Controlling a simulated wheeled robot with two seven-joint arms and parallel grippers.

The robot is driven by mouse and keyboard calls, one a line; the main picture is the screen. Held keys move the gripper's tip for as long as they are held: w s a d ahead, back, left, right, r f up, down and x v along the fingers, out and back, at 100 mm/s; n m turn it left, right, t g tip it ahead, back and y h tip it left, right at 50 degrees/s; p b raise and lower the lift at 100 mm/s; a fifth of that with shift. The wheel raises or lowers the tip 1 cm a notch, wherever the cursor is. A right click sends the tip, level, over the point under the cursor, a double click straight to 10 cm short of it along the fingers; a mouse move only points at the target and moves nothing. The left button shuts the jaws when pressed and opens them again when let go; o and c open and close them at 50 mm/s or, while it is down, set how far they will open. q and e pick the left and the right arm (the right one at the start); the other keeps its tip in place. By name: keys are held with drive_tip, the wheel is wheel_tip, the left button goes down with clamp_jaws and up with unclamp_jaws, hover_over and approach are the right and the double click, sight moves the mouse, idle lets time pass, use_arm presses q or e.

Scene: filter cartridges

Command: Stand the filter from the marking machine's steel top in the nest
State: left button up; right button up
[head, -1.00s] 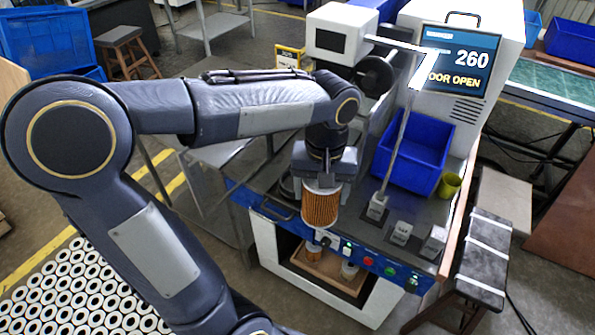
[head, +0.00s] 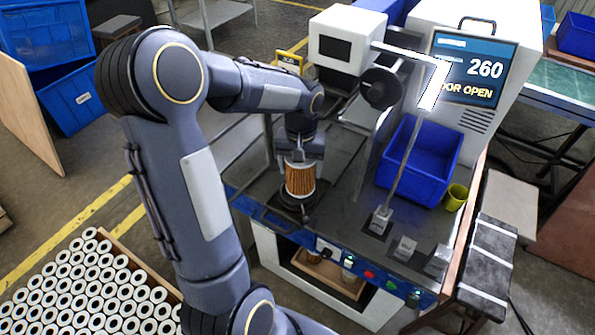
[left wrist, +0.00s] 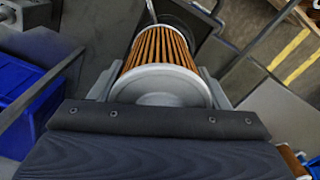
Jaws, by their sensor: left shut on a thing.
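The filter (head: 300,180) has orange-brown pleats and a pale end cap. It is upright, and my left gripper (head: 300,158) is shut on its upper end from above. In the left wrist view the filter (left wrist: 163,55) sits between the two fingers (left wrist: 160,88). The nest (head: 292,196), a dark round holder on the machine's steel top (head: 340,212), is directly below the filter. The filter's lower end is at or just above the nest; I cannot tell whether it touches. My right gripper is not in view.
A blue bin (head: 415,165) and a small yellow cup (head: 456,197) stand on the steel top to the right. A lamp (head: 433,85) on a slanted post and the marking head (head: 345,38) rise behind. A crate of many white-ended filters (head: 85,285) lies at lower left.

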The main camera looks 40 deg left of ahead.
use_arm(q)
drive_tip(key=shift+w+a+f, duration=0.2)
drive_tip(key=shift+a+f, duration=0.2)
drive_tip(key=shift+f, duration=0.1)
drive_tip(key=shift+w+a+f, duration=0.2)
drive_tip(key=shift+a+f, duration=0.15)
drive_tip(key=shift+f, duration=0.15)
wheel_tip(320, 180, down, 4)
drive_tip(key=shift+w+a+r+p, duration=0.1)
drive_tip(key=shift+a+r+p, duration=0.05)
drive_tip(key=shift+r+p, duration=0.15)
drive_tip(key=shift+f, duration=0.1)
drive_tip(key=shift+f+b, duration=0.3)
drive_tip(key=shift+b, duration=0.1)
drive_tip(key=o, duration=1)
drive_tip(key=shift+r, duration=0.1)
drive_tip(key=shift+o, duration=0.2)
